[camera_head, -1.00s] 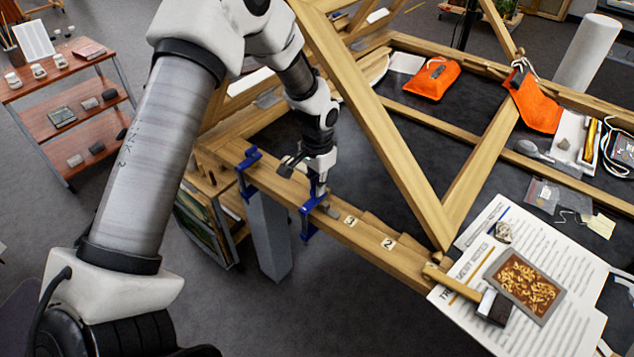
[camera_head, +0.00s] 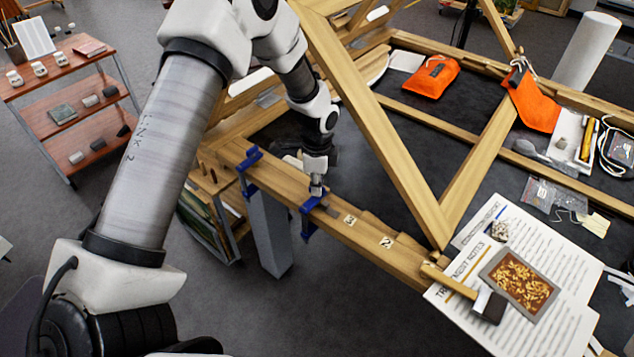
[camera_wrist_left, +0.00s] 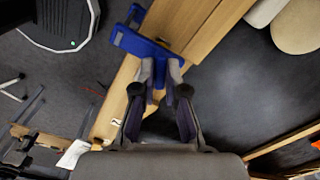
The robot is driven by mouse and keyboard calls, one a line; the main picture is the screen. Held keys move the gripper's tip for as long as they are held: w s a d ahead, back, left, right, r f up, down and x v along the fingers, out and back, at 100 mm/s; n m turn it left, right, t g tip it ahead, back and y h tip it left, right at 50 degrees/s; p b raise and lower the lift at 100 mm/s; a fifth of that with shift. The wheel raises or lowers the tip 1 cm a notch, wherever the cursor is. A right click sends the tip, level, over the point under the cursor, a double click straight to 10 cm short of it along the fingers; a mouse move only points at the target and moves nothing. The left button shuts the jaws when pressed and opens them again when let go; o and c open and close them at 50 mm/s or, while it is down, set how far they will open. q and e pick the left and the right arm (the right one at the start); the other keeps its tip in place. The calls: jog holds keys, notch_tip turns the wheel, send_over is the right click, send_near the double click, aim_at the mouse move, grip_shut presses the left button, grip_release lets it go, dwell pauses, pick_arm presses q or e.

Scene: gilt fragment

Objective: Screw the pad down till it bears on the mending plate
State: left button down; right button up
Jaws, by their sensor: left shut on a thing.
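Two blue clamps sit on the wooden beam (camera_head: 285,192) of the frame. The nearer-right clamp (camera_head: 309,222) is under my left gripper (camera_head: 317,190); the other clamp (camera_head: 248,177) stands to its left. In the left wrist view my left gripper (camera_wrist_left: 160,72) points along the beam, its two fingers shut on a blue part of the right clamp between them. My right gripper is not in view.
A slanting wooden bar (camera_head: 372,120) rises close to the right of my left arm. Number tags mark the beam. A hammer (camera_head: 487,303) and printed notes (camera_head: 455,325) lie at the right. A shelf cart (camera_head: 70,120) stands at the far left.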

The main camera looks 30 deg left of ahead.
pick_arm(q)
jog(key=m, duration=1.6)
jog(key=shift+m, duration=2.4)
jog(key=c, duration=1.2)
grip_release()
